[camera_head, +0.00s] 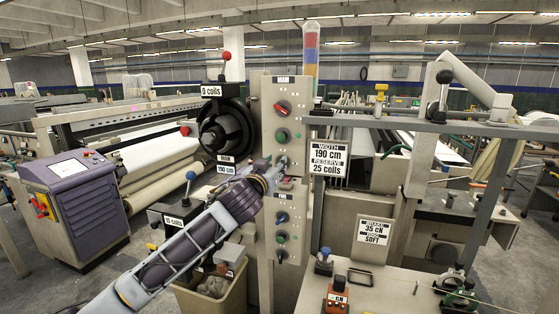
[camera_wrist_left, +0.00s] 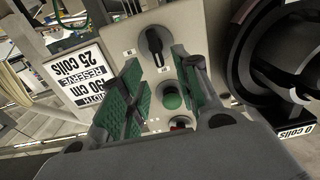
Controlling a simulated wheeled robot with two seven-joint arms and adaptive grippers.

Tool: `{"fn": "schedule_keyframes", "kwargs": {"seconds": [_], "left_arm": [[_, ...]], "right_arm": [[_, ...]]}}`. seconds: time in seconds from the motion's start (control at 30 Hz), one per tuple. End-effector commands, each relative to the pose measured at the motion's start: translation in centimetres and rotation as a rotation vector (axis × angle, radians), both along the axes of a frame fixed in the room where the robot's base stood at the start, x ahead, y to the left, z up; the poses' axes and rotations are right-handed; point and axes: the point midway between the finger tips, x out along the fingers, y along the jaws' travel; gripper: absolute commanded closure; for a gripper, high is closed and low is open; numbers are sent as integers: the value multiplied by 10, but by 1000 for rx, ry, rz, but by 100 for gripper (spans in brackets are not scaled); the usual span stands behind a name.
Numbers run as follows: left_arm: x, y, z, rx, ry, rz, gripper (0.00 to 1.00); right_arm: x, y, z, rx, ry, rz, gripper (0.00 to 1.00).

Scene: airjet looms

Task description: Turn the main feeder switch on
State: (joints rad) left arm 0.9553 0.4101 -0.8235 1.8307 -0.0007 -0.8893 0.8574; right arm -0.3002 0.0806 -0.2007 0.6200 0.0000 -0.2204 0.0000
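My left gripper (camera_head: 278,166) reaches in front of the panel below that button. In the left wrist view, which looks upside down, a black rotary switch (camera_wrist_left: 155,46) with a small label beside it lies just beyond the open fingers (camera_wrist_left: 158,64). The green button (camera_wrist_left: 172,101) shows between the fingers, and the red knob (camera_wrist_left: 181,124) is partly hidden. The fingers hold nothing. I cannot read which knob is the main feeder switch. My right gripper is out of view.
A black round feeder (camera_head: 226,130) sits left of the panel. A hanging sign (camera_head: 329,159) is close on the right. A beige bin (camera_head: 230,292) stands below my left arm.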

Motion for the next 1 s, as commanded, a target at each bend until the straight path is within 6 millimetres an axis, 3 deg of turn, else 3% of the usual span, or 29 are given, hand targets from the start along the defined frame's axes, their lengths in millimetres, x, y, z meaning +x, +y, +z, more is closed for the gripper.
{"fn": "schedule_keyframes", "kwargs": {"seconds": [0.5,1.0], "left_arm": [[38,-13,1,1,1,0,68],[44,-15,0,1,1,0,68]], "right_arm": [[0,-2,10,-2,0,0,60],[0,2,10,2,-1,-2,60]]}}
